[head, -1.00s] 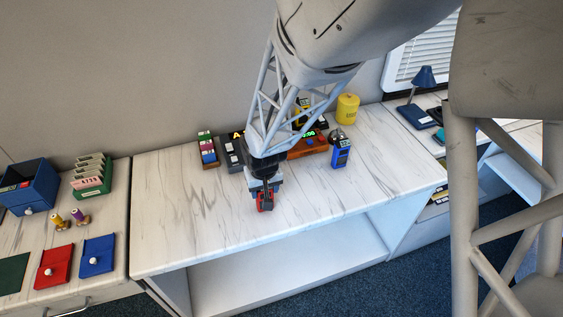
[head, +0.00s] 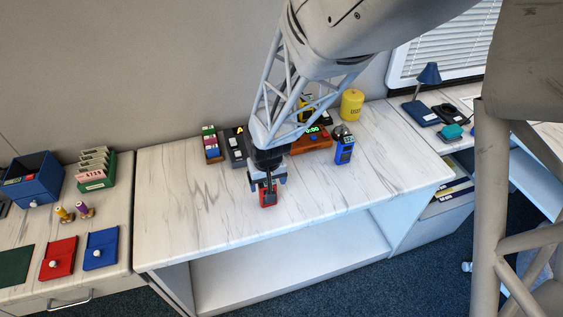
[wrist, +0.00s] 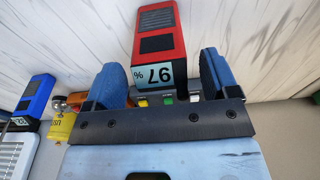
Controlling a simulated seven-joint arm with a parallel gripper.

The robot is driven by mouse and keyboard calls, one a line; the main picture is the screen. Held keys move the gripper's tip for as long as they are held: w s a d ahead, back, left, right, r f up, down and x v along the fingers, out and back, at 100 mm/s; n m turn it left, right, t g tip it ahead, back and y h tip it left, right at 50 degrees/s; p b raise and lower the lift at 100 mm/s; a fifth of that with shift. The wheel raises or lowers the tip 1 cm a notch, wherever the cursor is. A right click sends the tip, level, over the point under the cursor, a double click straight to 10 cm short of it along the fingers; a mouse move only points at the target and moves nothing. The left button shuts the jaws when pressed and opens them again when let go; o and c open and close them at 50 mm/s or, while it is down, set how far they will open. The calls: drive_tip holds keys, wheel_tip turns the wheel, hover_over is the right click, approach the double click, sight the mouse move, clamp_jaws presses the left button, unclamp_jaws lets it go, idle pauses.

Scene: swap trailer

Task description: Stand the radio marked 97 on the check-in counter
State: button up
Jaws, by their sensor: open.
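The red radio (head: 268,198) is on the white marbled counter (head: 200,225), near its front middle, and looks upright. In the wrist view, the radio (wrist: 163,35) shows dark face panels and a pale label reading 97 %, upside down. My gripper (head: 267,184) is just above and behind the radio in the head view. In the wrist view, the blue fingers of my gripper (wrist: 160,62) are apart, one on each side of the radio's labelled end, with visible gaps. My gripper partly hides the radio's top in the head view.
A blue radio (head: 344,150) stands to the right. The counter's front left is clear. A lower left desk holds red and blue pouches (head: 58,258).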

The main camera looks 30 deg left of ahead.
drive_tip(key=shift+s+d+r, duration=0.15)
drive_tip(key=shift+r, duration=1.4)
drive_tip(key=shift+s+d+r, duration=0.1)
drive_tip(key=shift+d+r, duration=0.05)
drive_tip(key=shift+r, duration=1.35)
drive_tip(key=w+d+r+m, duration=0.1)
drive_tip(key=d+r, duration=0.4)
drive_tip(key=d, duration=0.4)
drive_tip(key=w+d+r+m, duration=0.15)
drive_tip(key=d+r, duration=0.25)
drive_tip(key=d, duration=0.5)
drive_tip(key=d+r+m, duration=0.2)
drive_tip(key=d+r, duration=0.3)
drive_tip(key=d, duration=0.3)
drive_tip(key=s+d+r+m, duration=0.2)
drive_tip(key=s+d, duration=0.5)
drive_tip(key=d, duration=0.4)
drive_tip(key=s+d+r+m+t+h, duration=0.1)
drive_tip(key=s+d+r+m, duration=0.1)
drive_tip(key=s+d+r, duration=0.2)
drive_tip(key=s+d, duration=0.3)
drive_tip(key=d, duration=0.3)
drive_tip(key=shift+d+m+t, duration=0.3)
drive_tip(key=shift+d+m, duration=0.05)
drive_tip(key=shift+d, duration=0.05)
